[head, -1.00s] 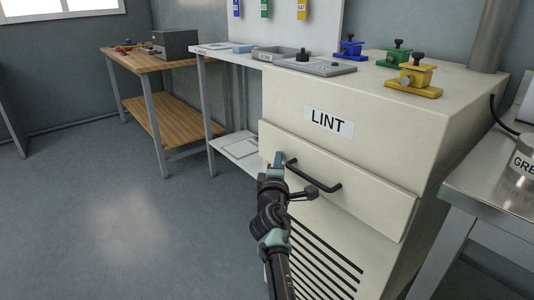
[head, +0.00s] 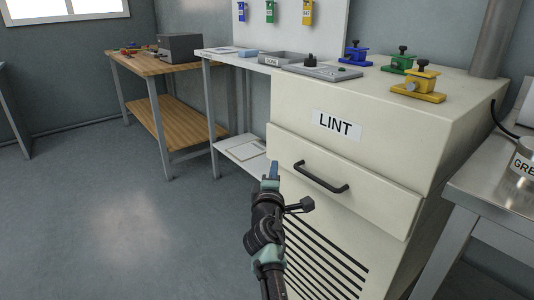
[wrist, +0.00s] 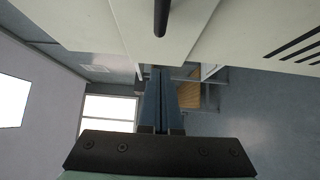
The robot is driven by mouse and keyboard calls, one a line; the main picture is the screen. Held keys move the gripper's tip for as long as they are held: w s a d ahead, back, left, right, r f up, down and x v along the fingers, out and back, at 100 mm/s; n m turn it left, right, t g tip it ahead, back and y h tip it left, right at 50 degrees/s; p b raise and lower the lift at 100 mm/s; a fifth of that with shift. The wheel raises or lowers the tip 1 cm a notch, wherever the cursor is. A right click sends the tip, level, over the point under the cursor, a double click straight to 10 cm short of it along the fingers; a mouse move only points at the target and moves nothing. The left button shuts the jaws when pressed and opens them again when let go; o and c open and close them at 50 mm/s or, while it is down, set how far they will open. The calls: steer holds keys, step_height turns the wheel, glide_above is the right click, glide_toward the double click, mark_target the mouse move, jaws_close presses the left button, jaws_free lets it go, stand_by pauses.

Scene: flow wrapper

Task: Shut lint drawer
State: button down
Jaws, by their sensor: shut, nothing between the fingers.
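The lint drawer (head: 340,185) is a cream front with a black bar handle (head: 320,177), below the LINT label on the cream cabinet. My gripper (head: 272,170) is shut and empty, in front of the drawer's left end and left of the handle. In the wrist view the drawer front (wrist: 135,30) and handle (wrist: 161,15) are at the top, apart from the blue fingertips (wrist: 162,75).
Slotted vents (head: 320,255) are below the drawer. A steel table (head: 490,195) stands close on the right. Blue, green and yellow clamp-like devices (head: 418,82) sit on the cabinet top. A wooden bench (head: 165,72) is at the back left. The floor to the left is clear.

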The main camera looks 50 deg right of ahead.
steer(key=p+v, duration=0.3)
steer(key=v, duration=0.5)
steer(key=w+a+r+m+t+y, duration=0.25)
steer(key=a+r+t, duration=0.25)
steer(key=a+r, duration=0.7)
steer(key=w+a+r+m+t+y, duration=0.1)
steer(key=w+a+r+m+t, duration=0.25)
steer(key=a+r, duration=0.9)
steer(key=s+a+r+t+y, duration=0.5)
steer(key=s+a+r+y, duration=0.1)
steer(key=a+r, duration=0.4)
steer(key=s+a+r+t+y, duration=0.45)
steer(key=s+a+r, duration=0.25)
steer(key=a+r, duration=0.25)
step_height(320, 180, up, 35)
steer(key=a+y+p, duration=0.1)
steer(key=p, duration=3.3)
steer(key=shift+f, duration=0.15)
steer(key=shift+a, duration=0.1)
